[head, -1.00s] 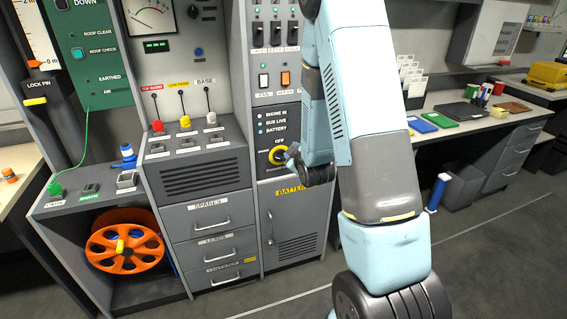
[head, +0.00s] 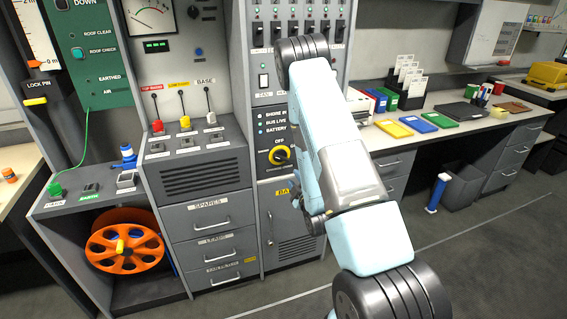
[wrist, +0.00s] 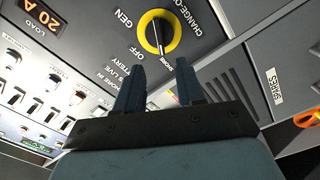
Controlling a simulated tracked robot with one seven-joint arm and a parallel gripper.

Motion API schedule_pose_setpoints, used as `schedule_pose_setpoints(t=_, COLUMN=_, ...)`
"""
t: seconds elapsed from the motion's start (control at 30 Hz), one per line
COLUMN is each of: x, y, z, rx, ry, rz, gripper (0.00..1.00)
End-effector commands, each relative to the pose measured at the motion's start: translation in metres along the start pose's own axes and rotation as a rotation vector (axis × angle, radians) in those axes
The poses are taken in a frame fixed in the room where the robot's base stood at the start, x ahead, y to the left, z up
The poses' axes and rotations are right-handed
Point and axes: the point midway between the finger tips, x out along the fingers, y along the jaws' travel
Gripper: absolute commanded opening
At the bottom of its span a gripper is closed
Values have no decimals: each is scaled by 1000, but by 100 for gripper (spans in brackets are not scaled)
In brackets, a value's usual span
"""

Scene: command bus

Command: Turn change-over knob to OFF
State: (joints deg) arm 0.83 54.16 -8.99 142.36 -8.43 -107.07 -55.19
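The change-over knob (head: 279,156) is a black knob on a yellow disc, on the grey panel under the OFF label. In the wrist view the knob (wrist: 157,31) is at the top middle, with GEN, OFF and SHORE printed around its rim. Its white pointer line appears to be on the SHORE side, not at OFF. My gripper (wrist: 160,70) is open and empty. Its two dark fingers point at the panel just short of the knob, one on each side of the SHORE label. In the head view my arm hides most of the gripper.
Breaker switches (head: 264,81) are above the knob and a vented cabinet door (head: 291,230) is below. Grey drawers (head: 208,217) stand to the left, with an orange cable reel (head: 125,249) beyond. A desk with folders (head: 415,124) is at the right.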

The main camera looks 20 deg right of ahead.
Motion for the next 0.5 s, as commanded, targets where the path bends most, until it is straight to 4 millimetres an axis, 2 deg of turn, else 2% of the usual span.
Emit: schedule_pose_setpoints(t=0.5, x=88, y=1, z=-1, rx=1, ry=2, rz=2, gripper=38)
